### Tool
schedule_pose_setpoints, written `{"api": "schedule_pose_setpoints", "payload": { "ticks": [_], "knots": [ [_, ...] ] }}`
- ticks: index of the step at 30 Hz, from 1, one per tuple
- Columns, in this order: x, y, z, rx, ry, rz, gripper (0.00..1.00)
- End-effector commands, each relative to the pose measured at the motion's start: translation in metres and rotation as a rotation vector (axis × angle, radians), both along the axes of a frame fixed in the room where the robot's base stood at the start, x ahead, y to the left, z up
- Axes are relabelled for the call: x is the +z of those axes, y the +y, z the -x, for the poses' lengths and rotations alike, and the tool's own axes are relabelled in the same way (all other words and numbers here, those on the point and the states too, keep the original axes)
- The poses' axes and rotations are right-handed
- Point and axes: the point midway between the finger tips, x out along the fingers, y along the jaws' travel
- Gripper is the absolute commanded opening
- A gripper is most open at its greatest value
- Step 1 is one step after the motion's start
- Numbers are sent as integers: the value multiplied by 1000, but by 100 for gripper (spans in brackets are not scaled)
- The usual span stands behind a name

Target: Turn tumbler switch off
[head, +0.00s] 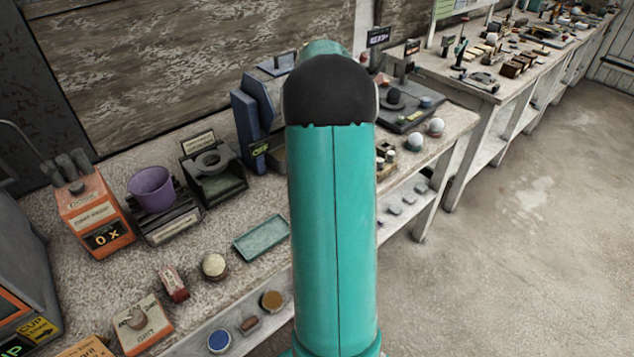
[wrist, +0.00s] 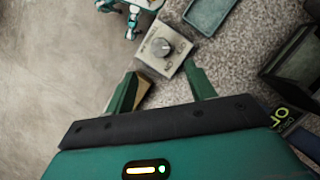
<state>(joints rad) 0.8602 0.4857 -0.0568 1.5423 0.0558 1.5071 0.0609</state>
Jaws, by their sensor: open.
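In the wrist view, a pale box with a round grey knob (wrist: 162,48) sits on the bench near its edge, with dark lettering on its face. It looks like the switch, but I cannot read its setting. My gripper (wrist: 160,73) is open and empty, its two green fingers spread just short of the box. I cannot tell whether a finger touches it. In the head view my teal arm hides the gripper and this box. Another box with a round top part (head: 138,322) stands at the front left of the bench.
A teal tray (head: 262,238) lies beside my arm; it also shows in the wrist view (wrist: 208,14). A purple cup (head: 152,190) and an orange box (head: 95,215) stand left. A dark label with green lettering (wrist: 282,115) is right in the wrist view. Floor is clear right.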

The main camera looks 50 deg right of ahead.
Motion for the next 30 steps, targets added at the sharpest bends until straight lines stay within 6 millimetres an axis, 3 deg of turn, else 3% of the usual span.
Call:
{"api": "schedule_pose_setpoints", "payload": {
  "ticks": [3,9,30],
  "knots": [
    [19,-7,-5,1,-1,1,55],
    [34,-12,-8,1,0,-1,55],
    [40,-5,-12,15,-9,8,55]
  ]
}}
